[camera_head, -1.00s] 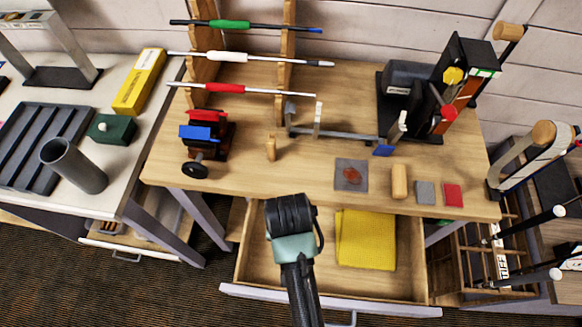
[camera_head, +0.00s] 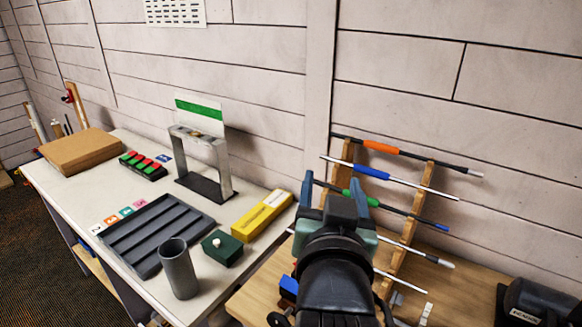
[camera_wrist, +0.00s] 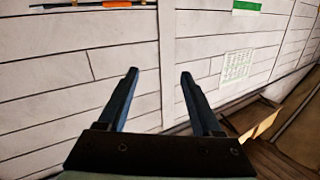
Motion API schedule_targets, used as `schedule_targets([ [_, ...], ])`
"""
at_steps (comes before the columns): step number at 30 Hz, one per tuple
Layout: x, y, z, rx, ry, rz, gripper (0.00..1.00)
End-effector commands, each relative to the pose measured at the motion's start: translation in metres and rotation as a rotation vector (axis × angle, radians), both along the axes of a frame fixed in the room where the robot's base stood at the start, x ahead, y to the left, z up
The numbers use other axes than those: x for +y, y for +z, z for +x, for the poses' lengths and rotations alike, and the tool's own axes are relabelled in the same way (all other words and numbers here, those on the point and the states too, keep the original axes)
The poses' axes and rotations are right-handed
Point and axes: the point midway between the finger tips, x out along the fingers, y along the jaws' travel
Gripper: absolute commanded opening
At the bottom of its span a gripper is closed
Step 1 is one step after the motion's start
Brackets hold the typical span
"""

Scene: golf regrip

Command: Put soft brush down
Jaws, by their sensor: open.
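My gripper (camera_head: 334,190) is raised in front of the wall above the wooden bench in the head view. In the wrist view my gripper (camera_wrist: 159,74) has its two blue fingers wide apart, with nothing between them. I cannot make out a soft brush in either current view. My arm hides part of the wooden bench (camera_head: 250,295).
A white table (camera_head: 110,215) at left carries a ribbed grey tray (camera_head: 150,240), a grey cylinder (camera_head: 179,268), a green block (camera_head: 222,248), a yellow box (camera_head: 262,215) and a cardboard box (camera_head: 80,152). Shafts lie across a wooden rack (camera_head: 412,215) near my gripper.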

Motion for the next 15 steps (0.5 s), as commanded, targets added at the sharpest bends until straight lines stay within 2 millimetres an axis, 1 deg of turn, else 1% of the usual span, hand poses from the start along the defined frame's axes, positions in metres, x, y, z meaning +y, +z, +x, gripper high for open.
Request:
schedule_targets([
  [1,0.01,0.055,-0.009,-0.152,0.019,-0.034,0.67],
  [2,0.016,0.083,-0.016,-0.233,0.027,-0.054,0.67],
  [3,0.023,0.118,-0.028,-0.339,0.037,-0.078,0.67],
  [5,0.033,0.164,-0.05,-0.484,0.047,-0.108,0.67],
  [6,0.038,0.189,-0.066,-0.57,0.051,-0.125,0.67],
  [9,0.049,0.235,-0.101,-0.738,0.056,-0.157,0.67],
  [10,0.051,0.245,-0.11,-0.775,0.057,-0.163,0.67],
  [12,0.054,0.26,-0.125,-0.838,0.057,-0.173,0.67],
  [15,0.056,0.269,-0.135,-0.879,0.057,-0.181,0.67],
])
